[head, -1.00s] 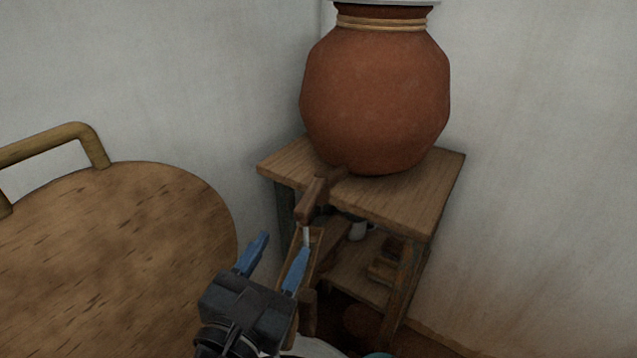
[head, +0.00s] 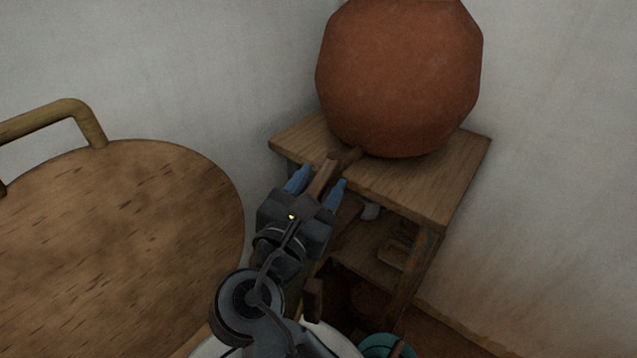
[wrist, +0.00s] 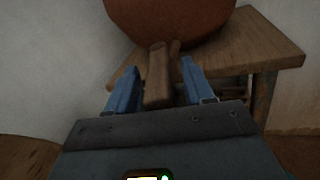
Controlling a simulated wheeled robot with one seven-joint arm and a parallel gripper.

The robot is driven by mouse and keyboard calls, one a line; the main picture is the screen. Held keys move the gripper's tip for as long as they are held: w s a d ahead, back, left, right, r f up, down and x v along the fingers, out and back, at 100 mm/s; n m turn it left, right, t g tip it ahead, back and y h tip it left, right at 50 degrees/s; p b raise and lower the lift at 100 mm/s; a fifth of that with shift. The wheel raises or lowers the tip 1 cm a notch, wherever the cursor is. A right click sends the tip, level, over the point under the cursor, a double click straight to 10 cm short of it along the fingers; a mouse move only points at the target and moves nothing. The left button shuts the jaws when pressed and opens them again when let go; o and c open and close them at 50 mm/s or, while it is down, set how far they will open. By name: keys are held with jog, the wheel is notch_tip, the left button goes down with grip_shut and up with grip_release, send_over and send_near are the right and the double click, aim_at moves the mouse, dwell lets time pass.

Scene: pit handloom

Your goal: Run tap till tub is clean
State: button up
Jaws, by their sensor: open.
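The brown wooden tap (head: 344,160) sticks out from the low side of a round red clay pot (head: 400,80). My gripper (head: 318,182) is open, with one blue finger on each side of the tap's wooden end. In the wrist view the tap (wrist: 158,78) lies between the fingers (wrist: 158,70), with a gap visible on the right; contact on the left is unclear. A white round rim (head: 335,338), perhaps the tub, shows at the bottom edge, mostly hidden by my arm. Its inside and any water are not visible.
The pot stands on a wooden stand (head: 450,185) in the corner, with small items on its lower shelf. A round wooden top (head: 120,240) with a handle (head: 50,115) is on the left. A teal object (head: 385,345) is at the bottom. Walls close both sides.

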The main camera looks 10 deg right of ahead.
jog(key=shift+c, duration=0.2)
grip_shut()
dwell(0.3)
